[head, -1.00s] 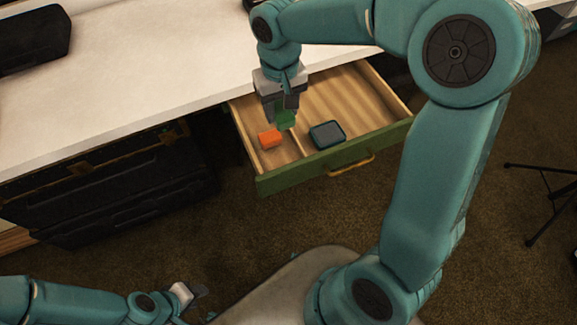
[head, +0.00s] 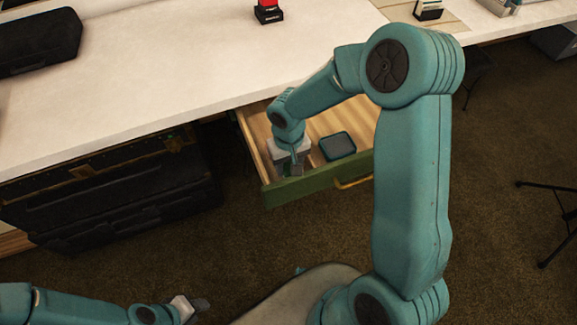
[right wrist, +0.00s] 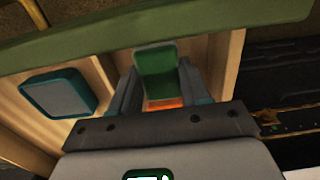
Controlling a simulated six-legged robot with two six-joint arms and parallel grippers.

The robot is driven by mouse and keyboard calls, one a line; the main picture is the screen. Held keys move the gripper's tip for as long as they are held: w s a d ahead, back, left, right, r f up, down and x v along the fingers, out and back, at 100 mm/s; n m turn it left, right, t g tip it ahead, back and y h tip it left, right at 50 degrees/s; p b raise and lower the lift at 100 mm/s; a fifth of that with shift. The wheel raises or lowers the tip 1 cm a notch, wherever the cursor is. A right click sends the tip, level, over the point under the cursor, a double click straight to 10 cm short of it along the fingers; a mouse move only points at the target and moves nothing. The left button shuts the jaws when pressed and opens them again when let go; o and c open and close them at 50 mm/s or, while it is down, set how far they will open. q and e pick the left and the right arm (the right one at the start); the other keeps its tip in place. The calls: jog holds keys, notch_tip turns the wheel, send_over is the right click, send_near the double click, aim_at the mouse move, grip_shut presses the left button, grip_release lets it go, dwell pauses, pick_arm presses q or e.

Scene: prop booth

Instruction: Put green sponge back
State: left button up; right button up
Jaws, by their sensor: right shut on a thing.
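The green sponge (right wrist: 155,60) is between the fingers of my right gripper (head: 289,170), which is shut on it. In the head view the gripper and wrist hide the sponge. The gripper points down into the front left part of the open wooden drawer (head: 327,122), close behind its green front (head: 320,181). An orange block (right wrist: 166,103) shows partly beside the sponge between the fingers in the right wrist view; I cannot tell whether they touch. My left gripper (head: 193,306) is low at the bottom left, away from the drawer; its opening is unclear.
A dark teal-rimmed block (head: 337,146) lies in the drawer to the right of my right gripper. The white desktop (head: 150,75) lies above and behind the drawer. Black drawers (head: 120,190) stand to the left. A dark tripod (head: 550,215) stands on the carpet at right.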

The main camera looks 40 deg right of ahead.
aim_at(289, 165)
jog(key=shift+f, duration=0.7)
jog(key=shift+f, duration=0.1)
jog(key=o, duration=0.9)
jog(key=shift+o, duration=0.2)
jog(key=shift+r, duration=0.35)
notch_tip(289, 165, up, 12)
jog(key=p, duration=0.1)
jog(key=shift+f+p, duration=0.15)
jog(key=shift+p, duration=0.2)
